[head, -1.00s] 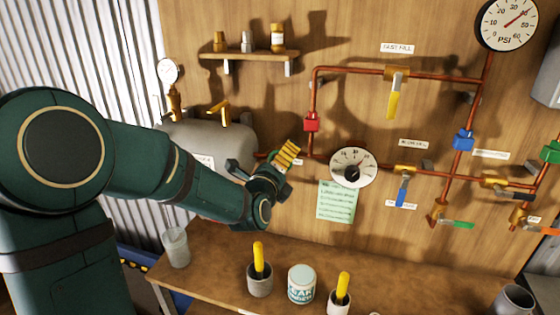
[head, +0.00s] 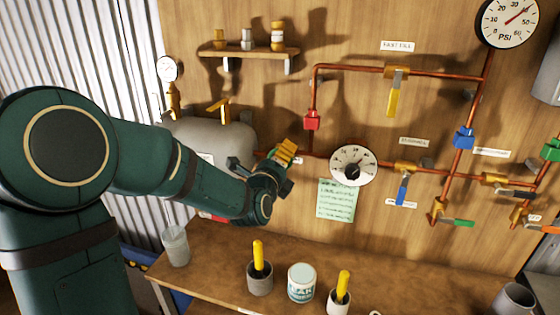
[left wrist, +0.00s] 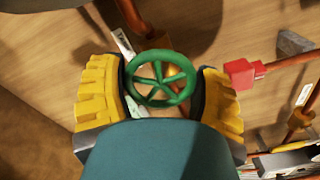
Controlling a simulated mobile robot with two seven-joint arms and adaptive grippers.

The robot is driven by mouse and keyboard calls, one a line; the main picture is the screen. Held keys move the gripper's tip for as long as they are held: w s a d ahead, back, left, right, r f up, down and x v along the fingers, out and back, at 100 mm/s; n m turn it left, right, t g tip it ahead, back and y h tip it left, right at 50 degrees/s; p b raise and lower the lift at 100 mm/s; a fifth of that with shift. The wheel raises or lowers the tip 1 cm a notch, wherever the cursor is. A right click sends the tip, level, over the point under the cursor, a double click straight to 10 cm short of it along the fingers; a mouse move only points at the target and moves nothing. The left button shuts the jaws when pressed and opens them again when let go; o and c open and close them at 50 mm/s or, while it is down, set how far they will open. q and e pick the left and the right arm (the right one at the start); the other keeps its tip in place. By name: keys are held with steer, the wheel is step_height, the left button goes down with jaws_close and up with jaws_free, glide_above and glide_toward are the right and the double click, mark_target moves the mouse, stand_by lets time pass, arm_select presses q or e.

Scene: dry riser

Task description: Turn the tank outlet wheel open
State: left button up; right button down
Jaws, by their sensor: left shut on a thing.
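The tank outlet wheel (left wrist: 160,80) is a green spoked handwheel. In the left wrist view it sits between the two yellow finger pads of my left gripper (left wrist: 161,92), with one pad at each side of its rim. The gripper is shut on it. My right gripper does not show.
A red valve (head: 312,121) on the riser pipe and a round dial (head: 352,158) are close right of the gripper. A green note (head: 336,199) hangs below the dial. The bench (head: 218,262) below holds cups and a tub (head: 301,283).

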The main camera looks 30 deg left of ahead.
arm_select(q)
steer(key=n+b, duration=0.2)
steer(key=n, duration=0.1)
steer(key=shift+f, duration=0.1)
steer(key=shift+n+b, duration=0.8)
steer(key=shift+n, duration=0.8)
steer(key=o, duration=1.2)
steer(key=shift+s, duration=0.15)
steer(key=v, duration=1.1)
steer(key=shift+s+d, duration=0.2)
steer(key=shift+s, duration=0.2)
